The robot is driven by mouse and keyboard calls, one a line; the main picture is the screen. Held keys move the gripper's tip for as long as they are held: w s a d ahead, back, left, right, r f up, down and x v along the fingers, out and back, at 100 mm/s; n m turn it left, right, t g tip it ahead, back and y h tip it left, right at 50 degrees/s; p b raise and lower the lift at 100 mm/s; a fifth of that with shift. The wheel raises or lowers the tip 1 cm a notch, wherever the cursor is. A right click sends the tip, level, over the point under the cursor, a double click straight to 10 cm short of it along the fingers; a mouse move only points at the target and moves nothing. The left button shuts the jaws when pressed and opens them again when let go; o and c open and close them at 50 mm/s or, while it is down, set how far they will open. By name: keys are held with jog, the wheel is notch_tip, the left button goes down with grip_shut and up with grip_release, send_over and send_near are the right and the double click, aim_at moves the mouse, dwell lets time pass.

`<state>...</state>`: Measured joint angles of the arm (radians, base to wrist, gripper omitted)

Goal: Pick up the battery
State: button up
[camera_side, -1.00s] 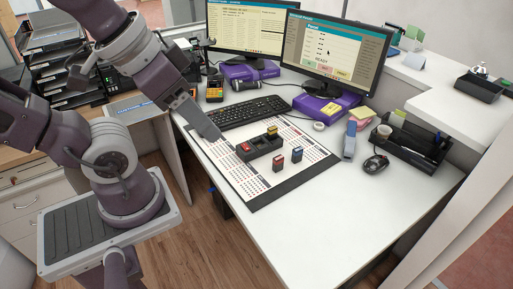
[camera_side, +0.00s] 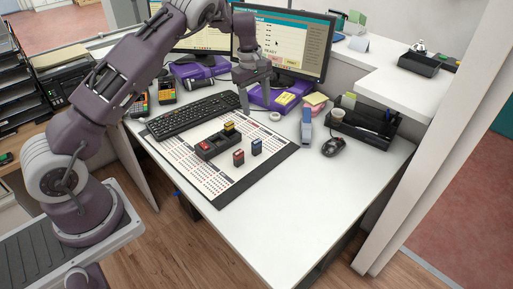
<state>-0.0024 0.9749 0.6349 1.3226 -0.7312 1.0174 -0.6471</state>
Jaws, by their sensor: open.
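Several small battery-like blocks are on the desk. A red one (camera_side: 238,157) and a blue one (camera_side: 256,147) stand upright on the printed mat (camera_side: 237,187). A black holder (camera_side: 217,146) beside them has a red-topped block (camera_side: 204,146) at its near left end and a yellow-topped block (camera_side: 229,128) at its far right end. I cannot tell which block the task means. My gripper (camera_side: 255,100) is open and empty, pointing down above the far side of the desk, beyond the holder and blocks. It hides part of the right monitor and the purple box behind it.
A black keyboard (camera_side: 195,115) lies behind the mat. A stapler-like blue-grey item (camera_side: 306,127), a mouse (camera_side: 333,147) and a black organizer (camera_side: 366,130) are at the right. The front desk surface is clear.

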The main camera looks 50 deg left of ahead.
jog(key=n+g, duration=0.1)
send_over(257, 141)
jog(key=a, duration=0.1)
jog(key=shift+y, duration=0.4)
notch_tip(257, 141, down, 11)
jog(key=shift+a+r, duration=0.1)
jog(key=f, duration=0.4)
jog(key=d+f, duration=0.1)
jog(key=f, duration=0.2)
jog(key=shift+f, duration=0.1)
grip_shut()
